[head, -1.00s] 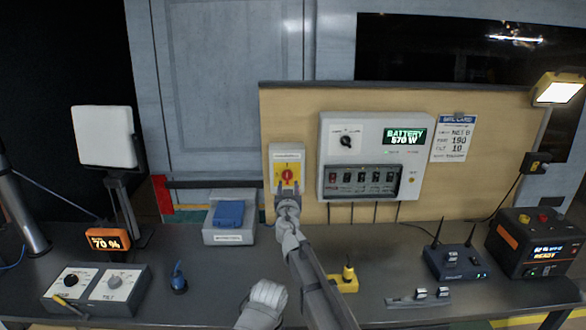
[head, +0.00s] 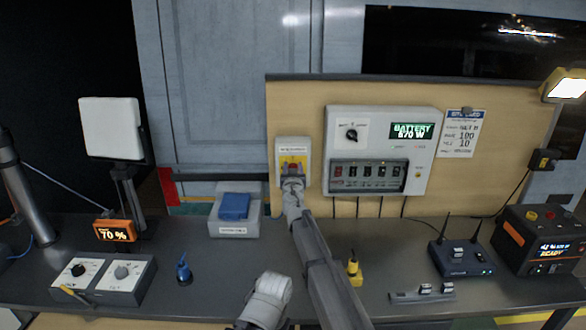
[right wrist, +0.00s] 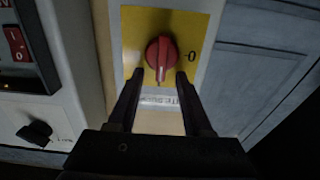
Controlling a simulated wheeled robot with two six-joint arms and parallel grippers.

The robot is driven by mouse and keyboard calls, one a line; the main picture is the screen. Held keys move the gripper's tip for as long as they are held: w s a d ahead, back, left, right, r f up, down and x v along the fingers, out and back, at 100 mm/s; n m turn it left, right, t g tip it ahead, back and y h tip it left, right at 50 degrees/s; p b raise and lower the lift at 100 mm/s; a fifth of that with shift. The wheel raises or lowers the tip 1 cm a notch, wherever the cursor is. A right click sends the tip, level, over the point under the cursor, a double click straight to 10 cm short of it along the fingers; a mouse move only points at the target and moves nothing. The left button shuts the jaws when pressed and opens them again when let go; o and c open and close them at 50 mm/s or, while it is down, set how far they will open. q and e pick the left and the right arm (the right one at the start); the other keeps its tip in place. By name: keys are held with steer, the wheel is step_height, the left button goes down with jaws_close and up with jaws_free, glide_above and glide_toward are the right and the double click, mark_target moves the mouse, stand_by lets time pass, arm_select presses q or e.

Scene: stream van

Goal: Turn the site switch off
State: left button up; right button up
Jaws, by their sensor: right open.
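The site switch (head: 281,146) is a pale box with a yellow plate (right wrist: 130,22) and a red rotary knob (right wrist: 160,57), mounted at the left of the wooden board. My right gripper (head: 292,180) is in front of it, covering the lower plate and part of the knob in the head view. In the right wrist view the open fingers (right wrist: 159,75) point at the knob, one toward each side of it. I cannot tell if they touch it. The knob's grip lies along the picture's vertical, with a 0 mark to its right.
A power panel (head: 427,172) with a battery display and a row of switches hangs just right of the switch. A grey box with a blue lid (head: 235,206) stands below left. A yellow item (head: 354,272) stands on the dark desk (head: 210,300).

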steer(key=shift+s, duration=0.15)
jaws_close()
stand_by(0.5)
